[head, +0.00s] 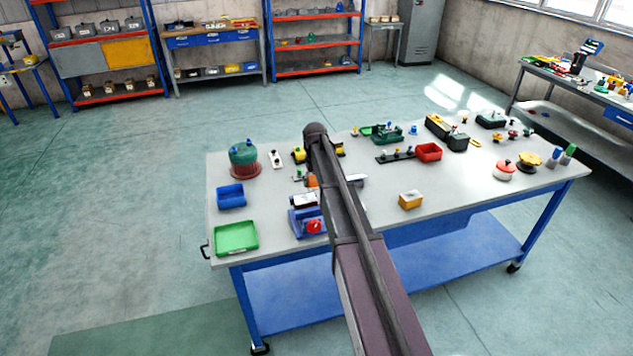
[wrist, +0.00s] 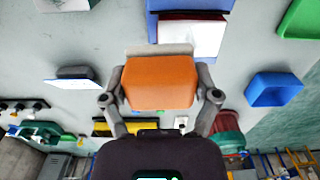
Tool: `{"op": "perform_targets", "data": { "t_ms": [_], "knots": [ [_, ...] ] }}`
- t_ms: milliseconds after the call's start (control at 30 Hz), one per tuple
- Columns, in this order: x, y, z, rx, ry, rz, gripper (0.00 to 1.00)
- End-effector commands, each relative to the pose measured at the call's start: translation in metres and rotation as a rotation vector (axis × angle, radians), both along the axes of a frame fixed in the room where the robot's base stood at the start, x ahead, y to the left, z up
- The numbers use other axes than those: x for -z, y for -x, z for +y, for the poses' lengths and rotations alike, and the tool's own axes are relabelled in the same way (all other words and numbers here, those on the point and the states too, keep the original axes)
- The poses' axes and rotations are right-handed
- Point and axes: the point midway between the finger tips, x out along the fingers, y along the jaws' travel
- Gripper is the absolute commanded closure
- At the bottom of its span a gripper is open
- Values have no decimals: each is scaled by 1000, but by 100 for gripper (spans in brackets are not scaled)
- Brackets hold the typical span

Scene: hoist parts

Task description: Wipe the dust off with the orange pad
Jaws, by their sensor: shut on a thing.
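The orange pad (wrist: 160,83) is a block with a pale strip along its far edge in the wrist view. My gripper (wrist: 161,96) is shut on it, one finger on each side. In the head view a bit of the pad (head: 312,181) shows left of my arm, above the workbench (head: 385,220); my arm hides most of the gripper. A pale plate (head: 304,200) sits on a blue vise (head: 297,222) with a red knob; the plate also shows ahead of the pad in the wrist view (wrist: 192,36). I cannot make out any dust.
A blue tray (head: 231,196), a green tray (head: 237,238) and a green-and-red domed part (head: 243,158) stand at the bench's left. A flat pale piece (head: 358,181) lies right of my arm. An orange-yellow block (head: 411,200) stands farther right, with clear bench around it.

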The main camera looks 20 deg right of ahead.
Motion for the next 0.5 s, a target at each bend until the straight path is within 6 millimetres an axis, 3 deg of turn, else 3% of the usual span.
{"op": "perform_targets", "data": {
  "t_ms": [200, 500],
  "knots": [
    [-17, 0, 0, 0, 0, 0, 59],
    [-18, 0, 0, 0, 0, 0, 59]
  ]
}}
